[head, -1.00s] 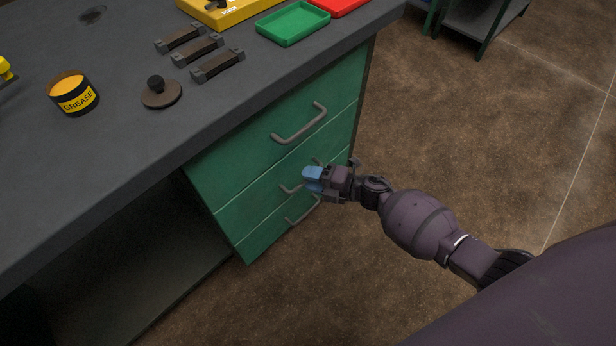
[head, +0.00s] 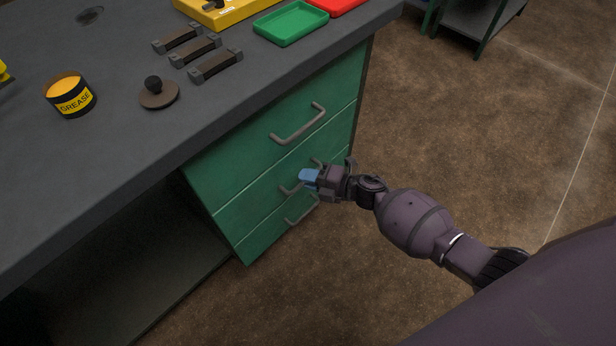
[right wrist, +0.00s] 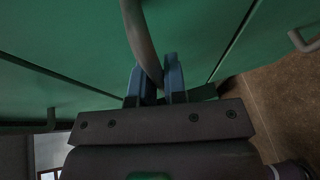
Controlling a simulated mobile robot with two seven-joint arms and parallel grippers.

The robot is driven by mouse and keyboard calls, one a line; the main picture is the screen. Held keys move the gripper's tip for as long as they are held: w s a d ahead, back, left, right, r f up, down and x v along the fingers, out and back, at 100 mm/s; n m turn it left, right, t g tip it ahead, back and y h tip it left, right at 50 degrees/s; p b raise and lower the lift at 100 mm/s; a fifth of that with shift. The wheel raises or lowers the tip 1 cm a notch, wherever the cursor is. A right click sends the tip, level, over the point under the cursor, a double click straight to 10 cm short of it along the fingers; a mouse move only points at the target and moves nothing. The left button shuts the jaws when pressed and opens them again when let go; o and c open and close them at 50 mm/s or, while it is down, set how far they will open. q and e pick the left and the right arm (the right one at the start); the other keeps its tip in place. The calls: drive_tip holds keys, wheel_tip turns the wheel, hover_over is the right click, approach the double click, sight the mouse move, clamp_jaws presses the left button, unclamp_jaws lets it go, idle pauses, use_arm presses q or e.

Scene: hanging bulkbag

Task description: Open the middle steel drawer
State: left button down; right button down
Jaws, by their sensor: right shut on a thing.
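The green steel drawer unit under the bench has a top drawer (head: 250,140), a middle drawer (head: 240,200) and a bottom drawer (head: 260,235), each with a grey bar handle. All the fronts look flush. My right gripper (head: 307,178) is at the middle drawer's handle (head: 290,189) and covers part of it. In the right wrist view, the blue fingers of my right gripper (right wrist: 157,85) are shut on the curved handle bar (right wrist: 140,40), which runs between them. My left gripper is not in view.
The dark bench top (head: 120,150) overhangs the drawers. On it are a grease tin (head: 72,97), a knobbed disc (head: 158,95), several dark bar handles (head: 215,66) and a green tray (head: 290,22). The brown floor (head: 460,140) right of the drawers is clear.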

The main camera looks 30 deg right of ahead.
use_arm(q)
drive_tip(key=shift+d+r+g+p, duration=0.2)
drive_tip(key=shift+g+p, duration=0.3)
drive_tip(key=shift+p, duration=0.6)
use_arm(e)
drive_tip(key=s+d, duration=0.3)
drive_tip(key=s, duration=0.7)
drive_tip(key=s+d, duration=0.4)
drive_tip(key=s, duration=0.6)
drive_tip(key=s+d, duration=0.4)
drive_tip(key=s, duration=0.6)
drive_tip(key=shift+s, duration=0.15)
drive_tip(key=c, duration=1.2)
unclamp_jaws()
use_arm(q)
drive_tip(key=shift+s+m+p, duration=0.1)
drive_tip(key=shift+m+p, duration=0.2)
drive_tip(key=shift+p, duration=0.3)
use_arm(e)
drive_tip(key=v, duration=1.1)
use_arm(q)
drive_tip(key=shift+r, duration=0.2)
use_arm(e)
drive_tip(key=shift+r, duration=0.1)
